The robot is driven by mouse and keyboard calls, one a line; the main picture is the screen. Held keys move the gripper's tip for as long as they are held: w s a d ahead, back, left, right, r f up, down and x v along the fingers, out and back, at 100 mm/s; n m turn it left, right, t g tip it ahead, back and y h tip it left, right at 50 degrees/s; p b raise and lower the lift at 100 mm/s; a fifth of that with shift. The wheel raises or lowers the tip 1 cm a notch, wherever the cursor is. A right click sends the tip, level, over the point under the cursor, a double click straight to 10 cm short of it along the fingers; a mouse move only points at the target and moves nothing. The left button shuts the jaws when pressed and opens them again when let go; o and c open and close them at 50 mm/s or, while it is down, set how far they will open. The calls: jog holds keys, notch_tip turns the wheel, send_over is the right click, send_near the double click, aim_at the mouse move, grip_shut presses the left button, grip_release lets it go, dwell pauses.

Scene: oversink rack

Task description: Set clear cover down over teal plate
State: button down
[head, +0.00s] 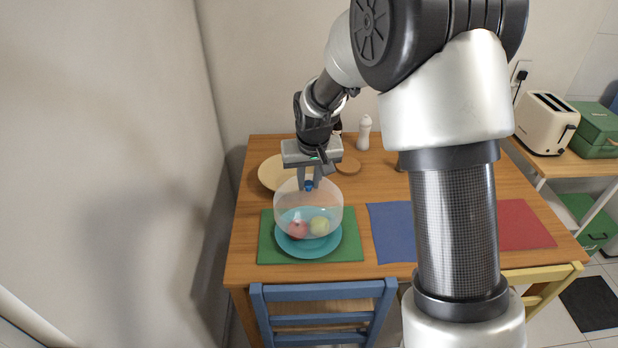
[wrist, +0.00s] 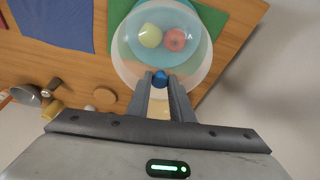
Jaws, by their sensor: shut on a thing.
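The clear cover (head: 287,199) is a see-through dome with a blue knob (head: 309,185). My gripper (head: 309,184) is shut on the knob and holds the cover upright over the rear part of the teal plate (head: 310,251). A red apple (head: 297,229) and a green apple (head: 319,226) show through the cover on the plate. In the wrist view my gripper (wrist: 161,82) grips the knob (wrist: 160,76), and the cover (wrist: 128,70) overlaps the plate (wrist: 140,14). Its rim is offset from the plate; the exact gap below it is hard to tell.
The plate lies on a green placemat (head: 350,247) on the wooden table (head: 250,180). A cream plate (head: 270,173), a brown coaster (head: 349,165) and a white shaker (head: 364,133) stand behind. A blue placemat (head: 390,230) is to the right. A blue chair (head: 322,291) stands at the front.

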jog(key=shift+f+b, duration=2.45)
jog(key=shift+f, duration=1.15)
jog(key=shift+f+b, duration=0.4)
jog(key=shift+f, duration=0.15)
jog(key=c, duration=1.5)
grip_release()
jog(key=a+p+v, duration=0.1)
jog(key=p+v, duration=0.1)
jog(key=v, duration=1.5)
jog(key=s+d+r+t+p, duration=0.1)
jog(key=s+d+r+p, duration=0.3)
jog(key=s+r, duration=0.25)
jog(key=s+d+r+p, duration=0.3)
jog(key=s+d+r, duration=0.15)
jog(key=r, duration=0.35)
jog(key=shift+m+t, duration=0.6)
jog(key=shift+m, duration=0.2)
jog(key=s+d+r+p, duration=0.1)
jog(key=s, duration=0.3)
jog(key=s+d+r+p, duration=0.1)
jog(key=s+r+p, duration=0.1)
jog(key=s, duration=0.2)
jog(key=s+d+r+p, duration=0.1)
jog(key=s+r+p, duration=0.1)
jog(key=s, duration=0.3)
jog(key=shift+s+d+r, duration=0.1)
jog(key=shift+d, duration=0.1)
